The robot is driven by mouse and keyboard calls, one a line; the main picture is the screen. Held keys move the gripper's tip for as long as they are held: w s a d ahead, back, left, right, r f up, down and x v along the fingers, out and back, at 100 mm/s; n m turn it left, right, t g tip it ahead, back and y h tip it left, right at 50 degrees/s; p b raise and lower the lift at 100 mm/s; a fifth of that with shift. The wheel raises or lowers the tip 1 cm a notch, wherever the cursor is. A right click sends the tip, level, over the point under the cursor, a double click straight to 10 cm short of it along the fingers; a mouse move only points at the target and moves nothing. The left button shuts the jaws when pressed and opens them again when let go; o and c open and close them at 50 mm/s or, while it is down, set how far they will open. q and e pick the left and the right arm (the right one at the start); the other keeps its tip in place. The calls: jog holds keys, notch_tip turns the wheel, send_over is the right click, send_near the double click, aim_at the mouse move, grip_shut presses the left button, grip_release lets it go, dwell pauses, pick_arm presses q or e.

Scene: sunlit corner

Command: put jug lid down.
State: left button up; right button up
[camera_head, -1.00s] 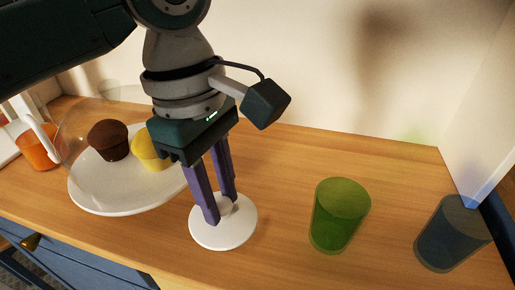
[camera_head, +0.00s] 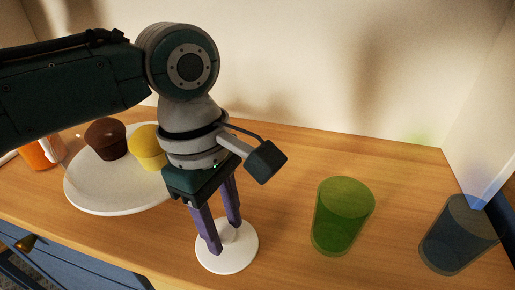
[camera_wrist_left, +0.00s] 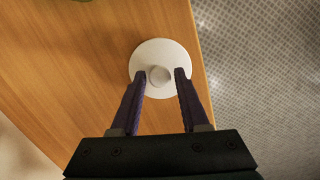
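The jug lid (camera_head: 243,259) is a flat white disc with a round knob. It lies level over the wooden counter, near the front edge. Whether it touches the wood is hard to tell. The left wrist view shows the lid (camera_wrist_left: 159,47) with the knob between the fingertips (camera_wrist_left: 160,75). My right gripper is not in view.
A white plate (camera_head: 110,198) with a brown muffin (camera_head: 105,139) and a yellow muffin (camera_head: 148,147) stands left of the lid. A green cup (camera_head: 343,217) and a dark blue cup (camera_head: 457,235) stand right. An orange object (camera_head: 38,155) is at the far left.

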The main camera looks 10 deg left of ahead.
pick_arm(q)
jog(key=shift+o, duration=1.2)
jog(key=shift+r, duration=0.1)
notch_tip(320, 180, up, 12)
jog(key=a+p, duration=0.1)
jog(key=p, duration=0.2)
jog(key=s+d+f+m+t+h, duration=0.2)
jog(key=s+d+f+m, duration=0.1)
jog(key=s+f+m, duration=0.5)
jog(key=s+a+r+m+t+y, duration=0.1)
jog(key=s+a+m+t+y, duration=0.1)
jog(key=s+a+m, duration=0.6)
jog(key=shift+s+a+r+m+y, duration=0.2)
jog(key=shift+a+m+y, duration=0.3)
jog(key=shift+a, duration=0.5)
